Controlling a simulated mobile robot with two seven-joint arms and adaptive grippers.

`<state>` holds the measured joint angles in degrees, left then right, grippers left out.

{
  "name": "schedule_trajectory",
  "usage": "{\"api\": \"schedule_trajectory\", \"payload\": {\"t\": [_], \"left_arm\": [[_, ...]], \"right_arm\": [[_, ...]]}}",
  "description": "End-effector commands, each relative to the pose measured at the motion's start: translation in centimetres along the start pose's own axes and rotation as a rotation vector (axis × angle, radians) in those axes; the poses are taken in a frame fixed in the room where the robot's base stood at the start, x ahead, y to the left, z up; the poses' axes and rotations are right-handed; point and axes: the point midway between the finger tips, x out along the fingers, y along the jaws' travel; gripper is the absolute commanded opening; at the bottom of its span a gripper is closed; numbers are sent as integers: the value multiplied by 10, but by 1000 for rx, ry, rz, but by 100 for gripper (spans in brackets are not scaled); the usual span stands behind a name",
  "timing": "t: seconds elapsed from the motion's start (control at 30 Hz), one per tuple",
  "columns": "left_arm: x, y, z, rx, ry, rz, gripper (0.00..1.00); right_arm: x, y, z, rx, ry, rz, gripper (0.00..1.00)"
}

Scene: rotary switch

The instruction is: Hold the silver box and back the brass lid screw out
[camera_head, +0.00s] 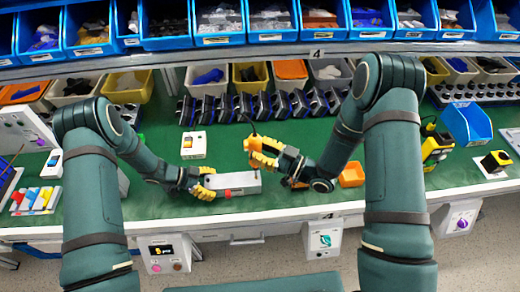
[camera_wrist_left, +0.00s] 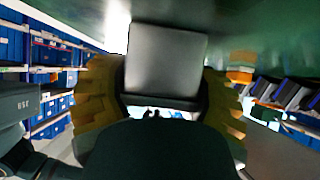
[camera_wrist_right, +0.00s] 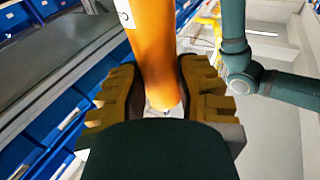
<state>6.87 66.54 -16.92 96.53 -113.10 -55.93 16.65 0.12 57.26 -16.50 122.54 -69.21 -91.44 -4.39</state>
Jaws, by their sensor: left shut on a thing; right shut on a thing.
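The silver box (camera_head: 236,182) lies on the green bench top in front of me, with a small red patch on its near side. My left gripper (camera_head: 205,186) is shut on the box's left end. In the left wrist view the box (camera_wrist_left: 165,62) sits between the yellow fingers. My right gripper (camera_head: 262,152) is up above the bench, beyond and to the right of the box. It is shut on an orange tool, apparently a screwdriver, whose orange body (camera_wrist_right: 155,45) fills the gap between the fingers. The tool is apart from the box. I cannot make out the brass screw.
An orange tray (camera_head: 352,175) sits right of the box. A white block with a coloured switch (camera_head: 194,146) stands behind my left gripper. A row of dark modules (camera_head: 215,108) and several bins line the back.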

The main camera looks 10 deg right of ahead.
Motion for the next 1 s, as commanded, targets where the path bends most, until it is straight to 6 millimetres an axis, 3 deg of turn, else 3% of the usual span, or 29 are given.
{"api": "schedule_trajectory", "payload": {"t": [1.0], "left_arm": [[0, 1, 2, -3, -2, 2, 21]], "right_arm": [[-1, 0, 11, 0, 2, -1, 0]]}}
